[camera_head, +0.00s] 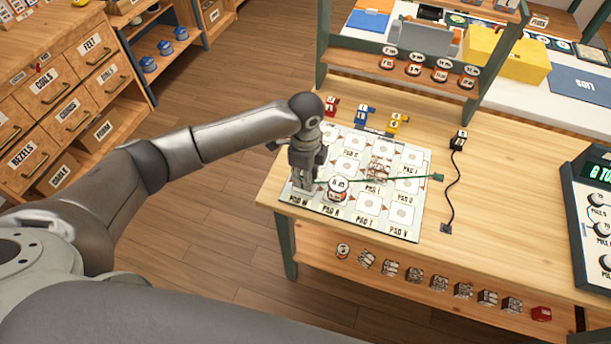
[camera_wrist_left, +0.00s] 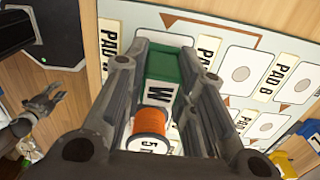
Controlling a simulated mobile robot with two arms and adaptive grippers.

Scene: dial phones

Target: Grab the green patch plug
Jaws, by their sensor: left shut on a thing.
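My left gripper (camera_head: 303,188) points down over the near left part of the pad board (camera_head: 408,232). In the left wrist view its fingers (camera_wrist_left: 178,62) are shut on the green patch plug (camera_wrist_left: 166,68), a green block with a white face marked W. In the head view the gripper hides the plug. A thin green cord runs right from beside the gripper to a small green end (camera_head: 438,177). An orange spool (camera_wrist_left: 150,122) with a white "5 m" top shows near the plug; its label also shows in the head view (camera_head: 338,184). My right gripper (camera_wrist_left: 42,104) shows small in the left wrist view, its jaws unclear.
Red (camera_head: 331,107), blue (camera_head: 361,114) and yellow (camera_head: 398,122) plugs stand behind the board. A black plug (camera_head: 459,139) with a cord stands to the right. A raised shelf (camera_head: 400,77) with several spools spans the back. A dial console (camera_head: 597,215) is at the right.

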